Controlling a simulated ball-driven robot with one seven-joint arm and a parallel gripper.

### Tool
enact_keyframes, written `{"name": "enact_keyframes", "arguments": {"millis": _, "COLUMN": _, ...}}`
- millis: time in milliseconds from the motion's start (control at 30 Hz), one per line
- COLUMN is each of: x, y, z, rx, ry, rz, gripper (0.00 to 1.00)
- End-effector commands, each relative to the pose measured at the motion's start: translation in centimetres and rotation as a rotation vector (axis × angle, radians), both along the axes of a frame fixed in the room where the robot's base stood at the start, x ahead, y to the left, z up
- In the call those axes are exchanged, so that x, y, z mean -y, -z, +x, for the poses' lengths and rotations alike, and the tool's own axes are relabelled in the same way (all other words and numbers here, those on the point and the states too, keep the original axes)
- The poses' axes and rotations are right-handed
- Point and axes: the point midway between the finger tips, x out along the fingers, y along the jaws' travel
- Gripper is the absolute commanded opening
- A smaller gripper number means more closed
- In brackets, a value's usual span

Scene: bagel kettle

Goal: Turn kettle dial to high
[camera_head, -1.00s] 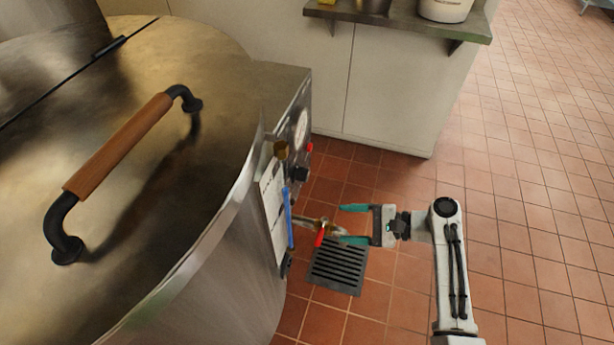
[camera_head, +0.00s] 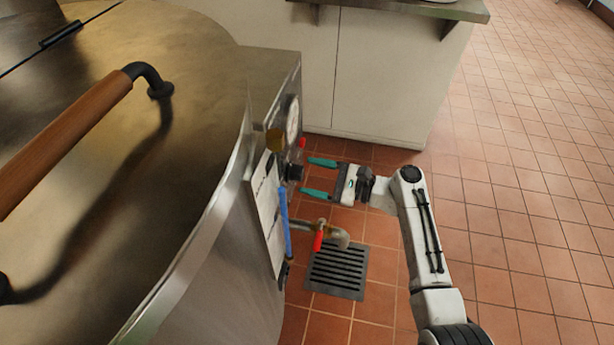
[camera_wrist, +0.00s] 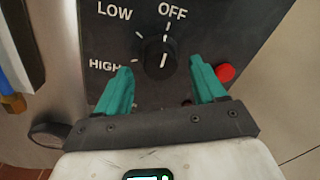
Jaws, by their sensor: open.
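The kettle (camera_head: 190,200) is a large steel vessel at the left of the head view. Its black dial (camera_head: 294,172) is on the control panel on its right side. In the wrist view the dial (camera_wrist: 156,58) is a round black knob with a white pointer line directed up at OFF; LOW and HIGH are printed to its left. My gripper (camera_head: 312,177) is open, with teal fingers pointing at the dial. In the wrist view the fingertips (camera_wrist: 161,72) are on the near left and right of the dial, apart from it, with nothing between them.
A red button (camera_wrist: 226,73) is close to the right finger. A floor grate (camera_head: 337,270) lies beneath. Tiled floor (camera_head: 510,200) is free at right.

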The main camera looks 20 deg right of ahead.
Motion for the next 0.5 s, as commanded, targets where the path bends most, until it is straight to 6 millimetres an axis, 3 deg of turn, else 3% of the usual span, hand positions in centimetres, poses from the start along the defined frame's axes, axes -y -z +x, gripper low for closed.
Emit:
{"name": "enact_keyframes", "arguments": {"millis": 200, "x": -1.4, "y": 0.0, "z": 1.1, "rx": 0.0, "ry": -0.001, "rz": -0.001, "gripper": 0.7}}
{"name": "enact_keyframes", "arguments": {"millis": 500, "x": -1.5, "y": 0.0, "z": 1.2, "rx": 0.0, "ry": 0.0, "rz": -0.001, "gripper": 0.7}}
